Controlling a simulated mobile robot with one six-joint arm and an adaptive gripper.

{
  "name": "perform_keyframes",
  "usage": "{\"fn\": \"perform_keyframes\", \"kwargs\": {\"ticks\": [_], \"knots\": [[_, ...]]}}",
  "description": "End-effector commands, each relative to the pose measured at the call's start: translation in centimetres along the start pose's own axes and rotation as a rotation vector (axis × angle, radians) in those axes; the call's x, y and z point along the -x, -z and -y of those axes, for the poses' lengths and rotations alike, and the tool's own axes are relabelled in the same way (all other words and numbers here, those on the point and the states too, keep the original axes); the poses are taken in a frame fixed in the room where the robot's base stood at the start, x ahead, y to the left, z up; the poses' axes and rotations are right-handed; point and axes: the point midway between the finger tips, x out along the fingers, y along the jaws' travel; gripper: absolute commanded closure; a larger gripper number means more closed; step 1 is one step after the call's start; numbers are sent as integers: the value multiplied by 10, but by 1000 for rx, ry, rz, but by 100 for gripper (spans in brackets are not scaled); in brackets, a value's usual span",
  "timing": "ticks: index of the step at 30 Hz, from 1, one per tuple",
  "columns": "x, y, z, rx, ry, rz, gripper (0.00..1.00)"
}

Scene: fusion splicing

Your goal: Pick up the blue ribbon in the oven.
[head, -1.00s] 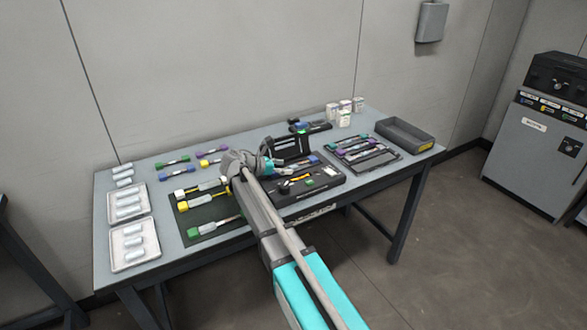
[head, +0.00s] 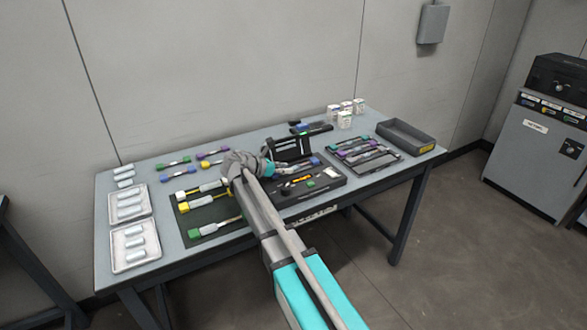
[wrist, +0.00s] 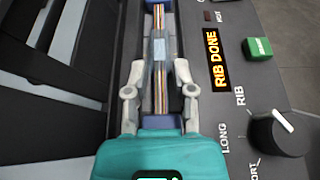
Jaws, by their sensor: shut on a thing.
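The blue ribbon (wrist: 160,48) lies lengthwise in the slot of the oven in the wrist view. It has striped strands, a clear sleeve along its middle and blue end blocks, the nearer one partly hidden by my gripper. My gripper (wrist: 163,72) is shut on the sleeved middle, one finger on each side. The oven (wrist: 205,120) has a lit "RIB DONE" display, a green button and a black knob. In the head view, the far blue end (head: 315,161) shows beside my gripper (head: 272,168), over the oven (head: 325,183).
A dark mat (head: 215,212) with yellow- and green-ended pieces lies left of my arm. A black rack (head: 395,158) with several ribbons and a grey bin (head: 408,136) stand to the right. White trays (head: 135,245) hold rolls at the left. The oven's raised black lid (head: 290,148) stands behind.

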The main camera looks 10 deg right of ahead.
Motion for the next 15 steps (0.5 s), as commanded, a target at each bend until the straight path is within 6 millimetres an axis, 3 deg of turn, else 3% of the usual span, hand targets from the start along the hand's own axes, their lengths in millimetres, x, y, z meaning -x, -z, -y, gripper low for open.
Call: {"fn": "perform_keyframes", "kwargs": {"ticks": [15], "knots": [[5, -12, 0, 0, 0, 0, 100]]}}
